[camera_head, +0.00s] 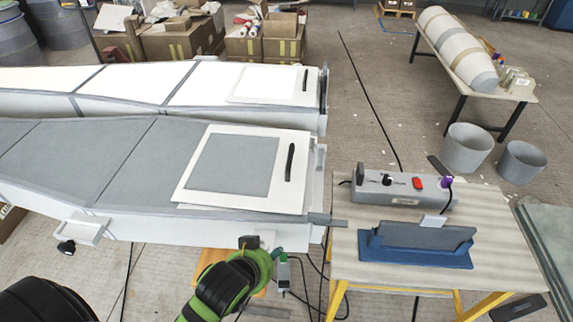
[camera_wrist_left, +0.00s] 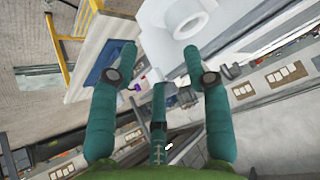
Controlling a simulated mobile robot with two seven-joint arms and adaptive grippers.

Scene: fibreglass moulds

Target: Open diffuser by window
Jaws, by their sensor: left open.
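I cannot tell for sure which thing is the diffuser. The nearer long grey mould (camera_head: 100,150) has a white-framed panel (camera_head: 185,190) with a grey square window (camera_head: 232,165) and a dark slot-like handle (camera_head: 290,162) at its right end. The panel lies flat on top. My left gripper (camera_head: 263,250), green and black, is just below the mould's near right edge. In the left wrist view its teal fingers (camera_wrist_left: 163,72) are spread and empty. A white fitting with a round face (camera_wrist_left: 186,18) is just beyond the fingertips. My right gripper is in neither view.
A table (camera_head: 480,215) with yellow legs stands close on the right. It holds a grey control box (camera_head: 405,187) with a red switch and a blue stand (camera_head: 415,245). A white bracket (camera_head: 82,228) juts from the mould's near side. Loose cables hang near my left gripper.

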